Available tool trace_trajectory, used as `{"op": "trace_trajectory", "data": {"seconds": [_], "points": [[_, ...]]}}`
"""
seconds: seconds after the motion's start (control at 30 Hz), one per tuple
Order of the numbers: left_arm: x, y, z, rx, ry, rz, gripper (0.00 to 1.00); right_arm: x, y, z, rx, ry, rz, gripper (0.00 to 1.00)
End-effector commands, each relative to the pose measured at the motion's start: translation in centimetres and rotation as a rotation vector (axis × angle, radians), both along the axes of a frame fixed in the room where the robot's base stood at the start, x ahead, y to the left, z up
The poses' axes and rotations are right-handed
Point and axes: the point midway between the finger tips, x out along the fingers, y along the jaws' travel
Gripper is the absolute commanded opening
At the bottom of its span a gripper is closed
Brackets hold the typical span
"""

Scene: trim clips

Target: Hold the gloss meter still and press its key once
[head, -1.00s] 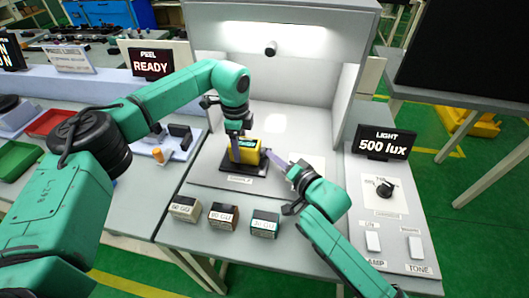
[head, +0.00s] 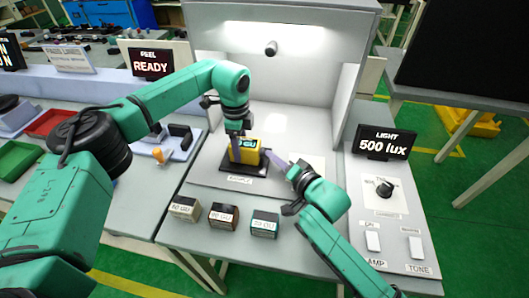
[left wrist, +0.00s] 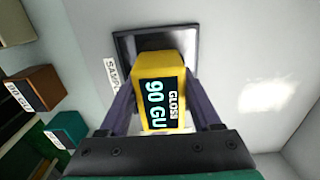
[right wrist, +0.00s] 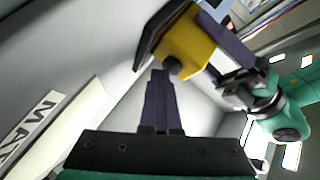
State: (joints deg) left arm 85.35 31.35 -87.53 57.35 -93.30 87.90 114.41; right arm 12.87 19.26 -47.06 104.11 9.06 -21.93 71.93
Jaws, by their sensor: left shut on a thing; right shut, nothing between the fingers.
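The yellow gloss meter (head: 246,157) stands on a dark sample plate (head: 231,169) in the light booth. Its display reads "GLOSS 90 GU" in the left wrist view (left wrist: 160,105). My left gripper (left wrist: 158,105) is shut on the meter, a finger on each side; it also shows in the head view (head: 240,137). My right gripper (head: 268,153) is shut and empty at the meter's right side. In the right wrist view its fingertips (right wrist: 162,74) are close to a dark round key (right wrist: 175,66) on the meter's yellow end. I cannot tell whether they touch.
Several small blocks line the front edge, marked in GU: a beige one (head: 185,209), a brown one (head: 223,216) and a teal one (head: 264,224). At the right are a "500 lux" sign (head: 384,143), a knob (head: 385,189) and two switches. A "READY" sign (head: 151,62) stands left.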

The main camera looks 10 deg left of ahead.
Motion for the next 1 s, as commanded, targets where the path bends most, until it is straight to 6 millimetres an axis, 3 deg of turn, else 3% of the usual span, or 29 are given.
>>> {"op": "trace_trajectory", "data": {"seconds": [0.2,0.53,1.0], "points": [[0.0,0.0,0.1,-0.001,-0.002,0.000,0.00,-0.1,-1.2,0.0,-0.001,-0.001,0.000,0.00],[0.0,0.0,0.0,0.000,-0.001,0.001,0.00,-0.1,-1.5,0.0,0.000,0.000,0.000,0.00],[0.0,0.0,0.0,0.000,-0.001,0.001,0.00,-0.2,-6.0,0.0,-0.002,0.000,-0.001,0.00]]}}
